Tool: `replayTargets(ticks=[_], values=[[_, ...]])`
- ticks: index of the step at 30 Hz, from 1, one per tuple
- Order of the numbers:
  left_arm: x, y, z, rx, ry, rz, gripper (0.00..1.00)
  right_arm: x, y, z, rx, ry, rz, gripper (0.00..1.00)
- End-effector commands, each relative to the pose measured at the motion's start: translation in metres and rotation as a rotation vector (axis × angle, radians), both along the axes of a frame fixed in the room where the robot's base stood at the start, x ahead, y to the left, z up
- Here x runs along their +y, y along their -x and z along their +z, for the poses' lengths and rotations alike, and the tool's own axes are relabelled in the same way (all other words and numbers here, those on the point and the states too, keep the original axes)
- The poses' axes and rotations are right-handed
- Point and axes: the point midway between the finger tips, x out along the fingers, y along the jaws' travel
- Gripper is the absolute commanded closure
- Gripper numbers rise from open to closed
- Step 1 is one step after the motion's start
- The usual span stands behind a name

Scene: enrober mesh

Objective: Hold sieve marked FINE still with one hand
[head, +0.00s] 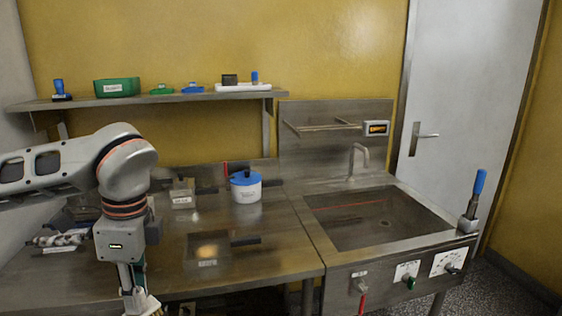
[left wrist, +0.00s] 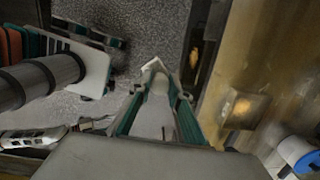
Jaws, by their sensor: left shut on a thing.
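No marking can be read as FINE. A shallow square metal pan (head: 207,262) with a dark handle and a small label lies on the steel counter; it may be the sieve. It also shows in the left wrist view (left wrist: 246,108). A second metal container (head: 183,186) with a pale label stands behind it. My left gripper (head: 138,298) points down at the counter's front, left of the pan and apart from it. In the left wrist view its fingers (left wrist: 155,85) are closed around a small pale thing, hard to identify. My right gripper is not in view.
A white pot with a blue lid (head: 246,190) stands at the counter's back. A sink (head: 345,235) is at the right, with a blue-handled tool (head: 476,195) at its corner. A wall shelf (head: 170,98) holds a green bin (head: 117,87). The counter's front right is clear.

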Motion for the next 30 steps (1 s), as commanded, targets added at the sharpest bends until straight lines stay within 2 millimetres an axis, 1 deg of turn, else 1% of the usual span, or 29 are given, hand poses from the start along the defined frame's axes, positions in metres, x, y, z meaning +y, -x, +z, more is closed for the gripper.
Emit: replayTargets(ticks=[1, 3, 6, 10, 15, 30], values=[[-0.002, -0.001, -0.017, 0.009, -0.001, 0.072, 0.99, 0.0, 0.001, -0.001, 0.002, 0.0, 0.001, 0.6], [-0.005, -0.003, -0.034, 0.01, -0.004, 0.175, 0.99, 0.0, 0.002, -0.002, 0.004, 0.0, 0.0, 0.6], [-0.007, -0.004, -0.055, 0.011, -0.01, 0.299, 0.99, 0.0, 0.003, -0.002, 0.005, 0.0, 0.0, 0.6], [-0.009, -0.004, -0.073, 0.009, -0.017, 0.402, 0.99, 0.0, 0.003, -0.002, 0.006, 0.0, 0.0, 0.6], [-0.01, -0.004, -0.081, 0.008, -0.021, 0.453, 0.99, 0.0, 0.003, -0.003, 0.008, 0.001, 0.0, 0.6], [-0.01, -0.005, -0.08, 0.006, -0.02, 0.454, 0.99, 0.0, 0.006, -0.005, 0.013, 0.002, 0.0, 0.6]])
